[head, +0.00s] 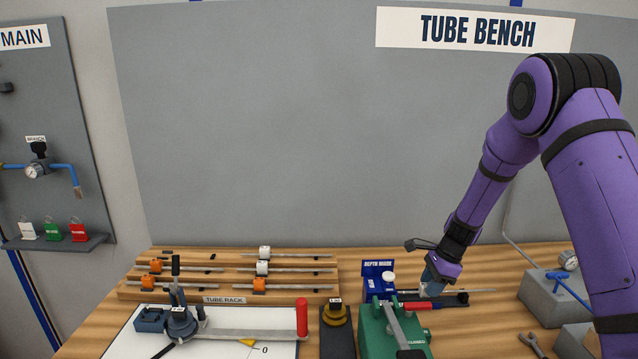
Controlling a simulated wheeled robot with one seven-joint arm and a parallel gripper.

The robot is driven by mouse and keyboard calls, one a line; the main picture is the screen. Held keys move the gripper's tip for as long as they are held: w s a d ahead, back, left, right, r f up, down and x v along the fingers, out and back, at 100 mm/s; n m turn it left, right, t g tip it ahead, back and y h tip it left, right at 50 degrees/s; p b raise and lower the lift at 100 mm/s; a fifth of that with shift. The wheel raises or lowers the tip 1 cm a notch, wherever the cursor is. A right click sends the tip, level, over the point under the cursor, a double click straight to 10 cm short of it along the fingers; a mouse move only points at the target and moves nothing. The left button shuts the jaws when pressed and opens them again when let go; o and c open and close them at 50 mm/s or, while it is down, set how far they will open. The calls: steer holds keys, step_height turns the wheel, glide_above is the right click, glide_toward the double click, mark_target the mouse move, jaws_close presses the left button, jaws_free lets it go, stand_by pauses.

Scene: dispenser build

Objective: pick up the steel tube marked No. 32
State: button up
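Several thin steel tubes, some with orange or white collars, lie in the wooden tube rack (132,294) at the left of the bench. One rack tube (300,270) lies in the middle row. Another thin steel tube (482,290) shows at the right, beside the blue DEPTH MARK block (378,267). No number 32 is legible on any tube. My gripper (431,290) points down just right of the DEPTH MARK block, over the near end of that right-hand tube. Its fingertips are small and partly hidden, so whether it is open, or touches the tube, is unclear.
A tube bender (182,322) with a red-handled lever (302,318) stands on a white board at front left. A grey block with a blue handle (545,293) and a wrench (531,343) are at right.

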steer(key=shift+c, duration=0.4)
jaws_close()
steer(key=shift+r, duration=3.5)
